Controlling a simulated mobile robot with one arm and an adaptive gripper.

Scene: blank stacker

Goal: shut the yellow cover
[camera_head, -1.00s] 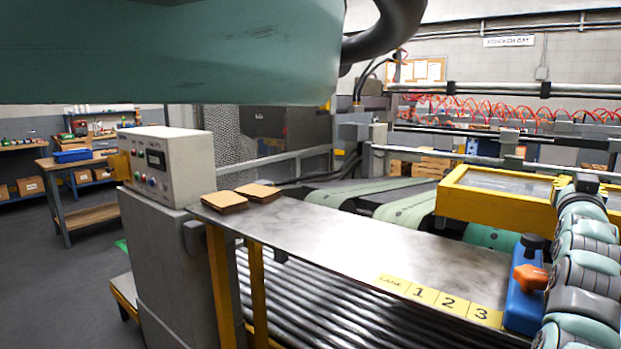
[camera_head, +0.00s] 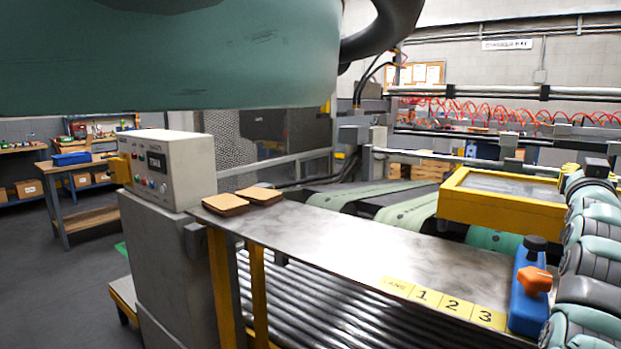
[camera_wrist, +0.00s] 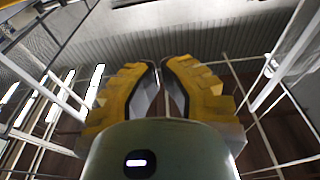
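The yellow cover (camera_head: 467,207) is at the right in the head view, beyond the metal table. It is a thick yellow frame around a grey, see-through-looking panel. It lies roughly level, and its right end is hidden behind a ribbed green and grey part in the foreground. Its hinge and any gap below it cannot be made out. My gripper (camera_wrist: 161,75) shows only in the wrist view. Its two yellow stepped fingers have their tips close together with a narrow gap, and nothing is seen between them. The cover is not recognisable in the wrist view, so its distance from my gripper is unclear.
A metal table (camera_head: 340,240) carries two brown pads (camera_head: 226,204) and yellow number labels (camera_head: 440,301). A blue block with an orange knob (camera_head: 530,290) sits at its right end. A grey control box (camera_head: 175,165) stands left. Floor is clear at the far left.

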